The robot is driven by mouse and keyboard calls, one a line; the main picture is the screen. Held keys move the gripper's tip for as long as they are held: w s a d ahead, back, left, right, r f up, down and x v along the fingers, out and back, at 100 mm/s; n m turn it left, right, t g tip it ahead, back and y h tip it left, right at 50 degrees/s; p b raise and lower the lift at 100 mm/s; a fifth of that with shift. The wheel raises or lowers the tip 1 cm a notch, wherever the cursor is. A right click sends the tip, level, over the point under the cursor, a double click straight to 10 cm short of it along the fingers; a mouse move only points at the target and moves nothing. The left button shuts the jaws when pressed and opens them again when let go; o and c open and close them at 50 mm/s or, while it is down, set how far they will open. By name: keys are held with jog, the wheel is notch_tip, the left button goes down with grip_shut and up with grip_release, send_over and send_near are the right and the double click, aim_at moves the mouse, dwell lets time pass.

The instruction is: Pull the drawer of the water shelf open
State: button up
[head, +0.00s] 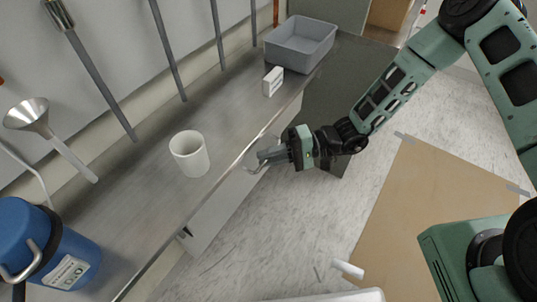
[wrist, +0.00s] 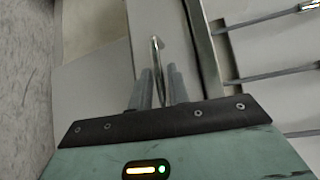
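The metal shelf (head: 140,208) runs along the left of the head view, with a pale drawer front (head: 222,207) below its edge. A thin curved metal handle (head: 256,170) sticks out near the shelf's edge. In the wrist view the handle (wrist: 155,52) stands between the fingers. My gripper (head: 268,156) is at the handle, its fingers (wrist: 159,86) close together on either side of it and apparently shut on it. The inside of the drawer does not show.
A white cup (head: 189,154), a small white box (head: 273,82), a grey bin (head: 300,43) and a blue jug (head: 42,245) stand on the shelf. A funnel (head: 27,114) is at the left. A brown board (head: 430,205) lies on the floor at right.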

jog(key=shift+a, duration=0.2)
jog(key=shift+c, duration=0.4)
grip_shut()
jog(key=shift+s+d, duration=0.1)
jog(key=shift+d, duration=0.05)
jog(key=s+d+p, duration=0.2)
jog(key=s+d, duration=0.9)
jog(key=d, duration=0.3)
jog(key=shift+d, duration=0.15)
jog(key=shift+o, duration=0.4)
grip_release()
